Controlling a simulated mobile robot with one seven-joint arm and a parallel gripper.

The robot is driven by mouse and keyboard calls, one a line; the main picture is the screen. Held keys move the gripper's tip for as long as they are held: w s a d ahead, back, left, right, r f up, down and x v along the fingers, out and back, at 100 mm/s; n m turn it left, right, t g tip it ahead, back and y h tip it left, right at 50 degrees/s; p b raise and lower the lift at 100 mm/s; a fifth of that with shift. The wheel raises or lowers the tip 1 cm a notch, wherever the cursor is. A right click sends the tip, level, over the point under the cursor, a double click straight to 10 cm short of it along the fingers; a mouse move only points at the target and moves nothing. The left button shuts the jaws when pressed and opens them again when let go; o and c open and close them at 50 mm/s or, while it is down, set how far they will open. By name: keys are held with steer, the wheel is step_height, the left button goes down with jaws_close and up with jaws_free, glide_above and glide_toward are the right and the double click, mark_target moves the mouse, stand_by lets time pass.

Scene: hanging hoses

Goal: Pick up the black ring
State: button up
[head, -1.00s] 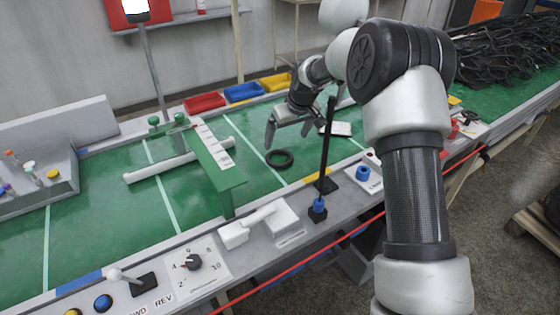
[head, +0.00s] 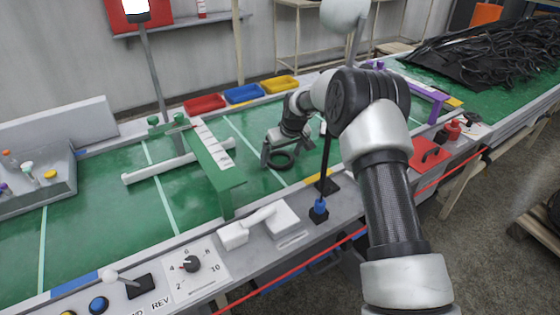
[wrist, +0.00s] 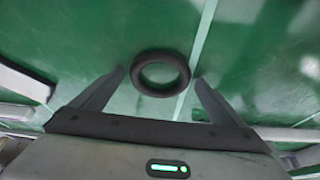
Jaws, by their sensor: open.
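The black ring (head: 281,164) lies flat on the green conveyor belt, just under my gripper (head: 282,160) in the head view. In the wrist view the whole ring (wrist: 161,57) shows, slightly above the middle between the two fingertips. My gripper (wrist: 157,77) is open and empty there, with one finger on each side of the ring. I cannot tell exactly how high the fingertips are above the belt. In the head view my gripper covers part of the ring.
A black post (head: 325,155) stands close to the right of my gripper. A green bridge-like frame (head: 212,160) spans the belt to the left. Red (head: 205,103), blue (head: 243,93) and yellow (head: 280,84) trays line the far edge. Bare belt lies left of the ring.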

steer(key=shift+c, duration=0.5)
steer(key=c, duration=1)
steer(key=shift+c, duration=0.2)
steer(key=shift+r, duration=0.1)
